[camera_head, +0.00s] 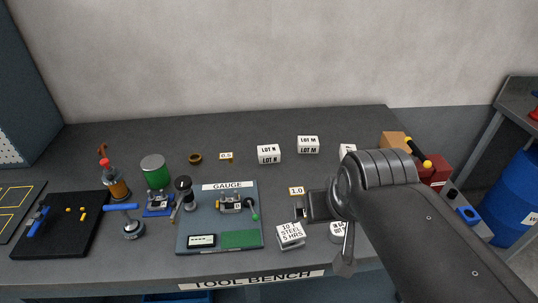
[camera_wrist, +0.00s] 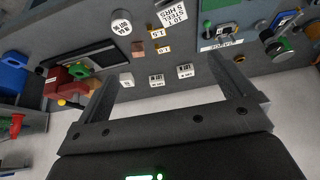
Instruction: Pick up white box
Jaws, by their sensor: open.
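Several small white boxes stand on the dark tool bench. Toward the back are the LOT N box (camera_head: 269,154), the LOT M box (camera_head: 308,144) and a third box (camera_head: 347,151), partly hidden by my arm. A larger white box marked STEEL 5 HRS (camera_head: 290,236) stands near the front. My gripper (camera_head: 304,208) is open, with nothing visible in it, above the bench behind the larger box. In the wrist view, three small boxes (camera_wrist: 185,71) (camera_wrist: 156,80) (camera_wrist: 127,80) show between my open fingers (camera_wrist: 163,70), apart from them. The larger box (camera_wrist: 171,14) is at the top.
A gauge board (camera_head: 218,240) is left of the larger box. A red box (camera_head: 433,168) and tan block (camera_head: 394,141) stand right. The bench's back strip is mostly clear.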

